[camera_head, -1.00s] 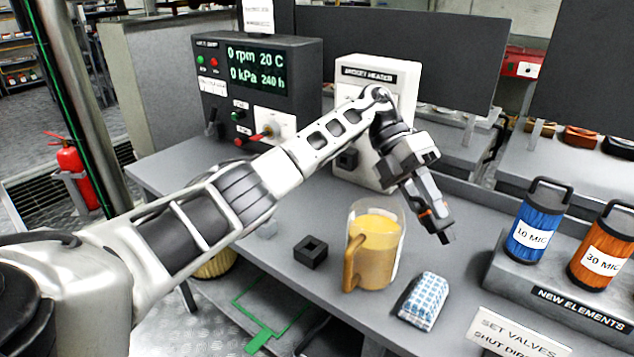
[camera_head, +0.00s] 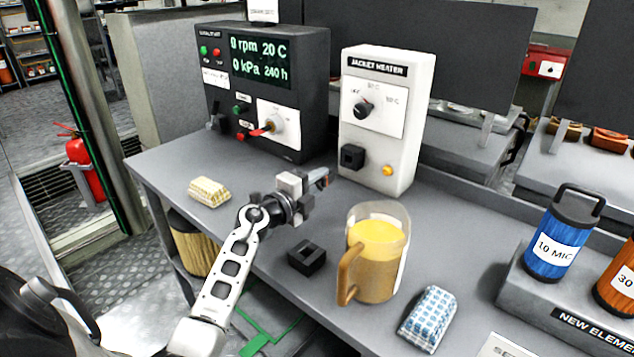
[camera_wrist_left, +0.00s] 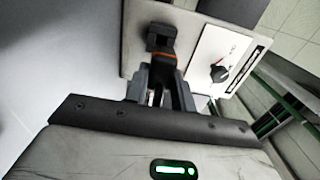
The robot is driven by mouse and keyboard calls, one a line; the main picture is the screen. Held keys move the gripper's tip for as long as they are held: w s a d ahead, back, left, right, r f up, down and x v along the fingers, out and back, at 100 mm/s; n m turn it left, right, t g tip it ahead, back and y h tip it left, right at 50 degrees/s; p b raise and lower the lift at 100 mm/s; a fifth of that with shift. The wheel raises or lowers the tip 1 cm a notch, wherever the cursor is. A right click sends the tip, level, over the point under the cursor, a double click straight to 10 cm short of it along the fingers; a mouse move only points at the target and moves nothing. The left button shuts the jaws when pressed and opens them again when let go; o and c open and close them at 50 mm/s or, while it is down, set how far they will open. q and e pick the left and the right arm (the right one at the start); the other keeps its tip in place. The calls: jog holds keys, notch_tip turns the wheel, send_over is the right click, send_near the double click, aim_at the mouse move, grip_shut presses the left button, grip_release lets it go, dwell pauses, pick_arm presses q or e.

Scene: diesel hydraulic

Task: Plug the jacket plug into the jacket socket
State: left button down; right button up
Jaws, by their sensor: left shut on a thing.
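The jacket heater (camera_head: 385,120) is a white box at the back of the bench, with a dial and a square black socket (camera_head: 352,157) low on its front. My left gripper (camera_head: 318,181) is in front of it, left of the mug, pointing toward the socket. It is shut on a dark plug with an orange band (camera_wrist_left: 164,55), mostly hidden by the fingers. In the left wrist view the plug lines up below the socket (camera_wrist_left: 160,37) and seems to overlap it; the head view shows a small gap. My right gripper is not in view.
A mug of yellow liquid (camera_head: 376,258) stands right of my left arm, with a black square block (camera_head: 307,257) beside it. A blue checked pad (camera_head: 428,318) and a yellow pad (camera_head: 209,192) lie on the bench. A dark control box (camera_head: 268,90) stands back left.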

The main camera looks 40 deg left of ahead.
pick_arm(q)
jog(key=shift+s, duration=0.1)
dwell(0.3)
jog(key=shift+a, duration=0.1)
jog(key=shift+w+d, duration=0.2)
jog(key=shift+w, duration=1.95)
jog(key=shift+w+b, duration=0.3)
jog(key=shift+w, duration=0.05)
jog(key=shift+p, duration=0.6)
jog(key=shift+w+d+b, duration=0.15)
jog(key=shift+w+b, duration=0.5)
jog(key=shift+w, duration=0.85)
